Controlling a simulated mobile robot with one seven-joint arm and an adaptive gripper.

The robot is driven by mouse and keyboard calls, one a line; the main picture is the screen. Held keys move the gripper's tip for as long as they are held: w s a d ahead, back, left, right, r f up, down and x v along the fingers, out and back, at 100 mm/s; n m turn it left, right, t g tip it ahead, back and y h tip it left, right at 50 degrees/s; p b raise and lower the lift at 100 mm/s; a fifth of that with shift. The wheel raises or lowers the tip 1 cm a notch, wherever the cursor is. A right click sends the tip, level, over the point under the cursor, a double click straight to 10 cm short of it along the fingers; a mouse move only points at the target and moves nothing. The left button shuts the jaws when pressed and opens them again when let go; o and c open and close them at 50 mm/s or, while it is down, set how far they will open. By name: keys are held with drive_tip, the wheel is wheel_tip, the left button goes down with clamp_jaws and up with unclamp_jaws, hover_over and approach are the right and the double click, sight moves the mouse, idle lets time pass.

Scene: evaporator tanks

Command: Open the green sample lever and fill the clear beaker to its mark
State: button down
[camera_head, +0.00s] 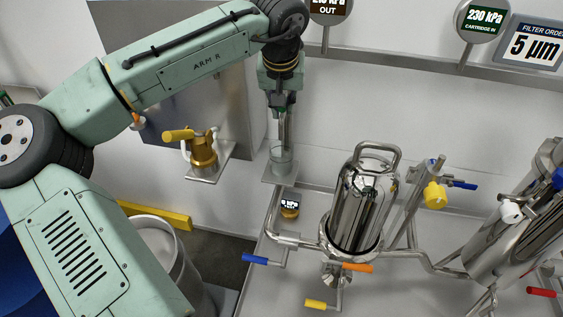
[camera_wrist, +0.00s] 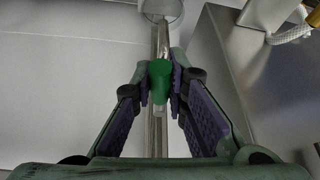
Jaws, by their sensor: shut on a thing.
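The green sample lever (camera_wrist: 160,73) is between the two purple-padded fingers of my gripper (camera_wrist: 160,85) in the wrist view. The fingers are shut on it, in front of a vertical steel pipe (camera_wrist: 157,140). In the head view my gripper (camera_head: 281,101) hangs downward at the pipe and hides the lever. The clear beaker (camera_head: 281,160) stands upright on a small metal ledge under the pipe. Its rim also shows at the top of the wrist view (camera_wrist: 175,17). I cannot make out its mark or the liquid level.
A yellow-handled brass valve (camera_head: 203,152) sits on a bracket left of the beaker. A steel filter housing (camera_head: 357,205) with pipes and blue, yellow and orange handles stands to the right. A white drum (camera_head: 160,240) is at lower left. A grey panel (camera_wrist: 225,60) stands close on the gripper's right.

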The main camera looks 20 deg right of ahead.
drive_tip(key=shift+s+d, duration=0.1)
drive_tip(key=shift+d, duration=0.05)
drive_tip(key=shift+s+d+n+y, duration=0.1)
drive_tip(key=shift+d+n+y, duration=0.15)
drive_tip(key=shift+n, duration=0.35)
drive_tip(key=shift+d+n+y, duration=0.15)
drive_tip(key=shift+n+y, duration=0.1)
drive_tip(key=shift+n, duration=0.35)
drive_tip(key=shift+d+n+y, duration=0.3)
drive_tip(key=shift+d+n, duration=0.05)
drive_tip(key=shift+n, duration=0.45)
drive_tip(key=shift+s, duration=0.1)
drive_tip(key=shift+d+n, duration=0.25)
drive_tip(key=shift+n, duration=0.35)
